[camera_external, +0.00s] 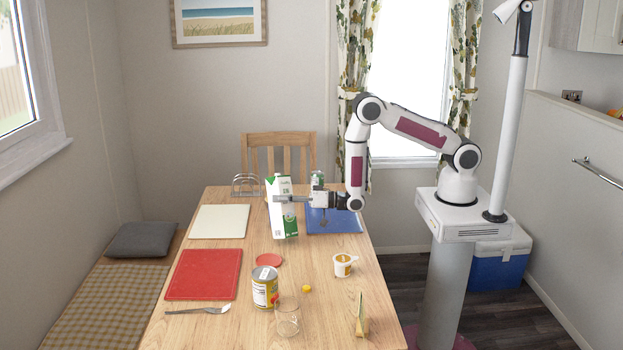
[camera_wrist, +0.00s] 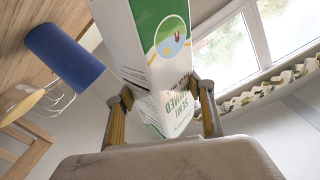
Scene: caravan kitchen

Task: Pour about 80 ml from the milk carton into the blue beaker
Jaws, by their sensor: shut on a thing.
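The milk carton (camera_external: 284,222), white and green, stands nearly upright over the middle of the table in the external view, its top leaning slightly left. I cannot tell whether its base touches the table. My gripper (camera_external: 293,199) is shut on it from the right. In the wrist view the carton (camera_wrist: 155,50) sits between the two fingers of my gripper (camera_wrist: 163,105). A blue, round-sided thing, apparently the blue beaker (camera_wrist: 62,55), shows on the wood at upper left there. No beaker stands out in the external view; the carton may hide it. Its contents are hidden.
A blue board (camera_external: 345,224) lies right of the carton. A toast rack (camera_external: 246,184) stands at the far left. A tin (camera_external: 265,287), a clear glass (camera_external: 288,318), a small tub (camera_external: 344,265) and a red board (camera_external: 204,275) are nearer the front.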

